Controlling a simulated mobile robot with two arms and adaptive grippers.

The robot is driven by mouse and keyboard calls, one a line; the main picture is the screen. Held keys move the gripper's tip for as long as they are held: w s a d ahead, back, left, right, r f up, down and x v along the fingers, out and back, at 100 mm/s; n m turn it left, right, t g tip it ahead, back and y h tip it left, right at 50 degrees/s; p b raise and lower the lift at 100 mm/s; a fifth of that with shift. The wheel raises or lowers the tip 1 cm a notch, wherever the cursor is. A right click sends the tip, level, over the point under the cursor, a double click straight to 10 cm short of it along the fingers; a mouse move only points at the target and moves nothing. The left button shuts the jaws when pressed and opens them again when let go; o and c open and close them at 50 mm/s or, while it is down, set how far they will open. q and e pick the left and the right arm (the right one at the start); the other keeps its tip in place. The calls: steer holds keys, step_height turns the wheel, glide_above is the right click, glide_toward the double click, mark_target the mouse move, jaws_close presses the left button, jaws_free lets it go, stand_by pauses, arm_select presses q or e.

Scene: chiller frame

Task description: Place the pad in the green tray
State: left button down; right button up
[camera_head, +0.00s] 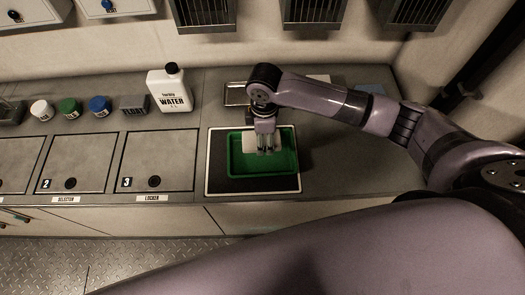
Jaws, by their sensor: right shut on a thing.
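The green tray (236,163) sits on a dark mat with a pale border on the counter. My right gripper (266,149) points down over the middle of the tray. It is shut on a pale flat pad (251,144), which shows on both sides of the fingers. The pad is over or inside the tray's far half; I cannot tell whether it touches the tray floor. The gripper's wrist hides part of the tray's far rim. My left gripper is not in view.
A white water bottle (173,90), a grey block (133,105) and several small jars stand along the counter's left. A metal tray (236,94) lies behind the green tray. Wire baskets (313,12) hang on the back wall. Lidded hatches (157,162) lie left.

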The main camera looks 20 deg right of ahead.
glide_above(263, 157)
step_height(263, 157, down, 5)
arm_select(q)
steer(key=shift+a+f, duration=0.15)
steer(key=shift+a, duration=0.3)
arm_select(e)
steer(key=shift+f, duration=1.95)
steer(key=shift+f, duration=0.15)
steer(key=o, duration=1.1)
step_height(263, 157, up, 12)
steer(key=shift+r, duration=0.2)
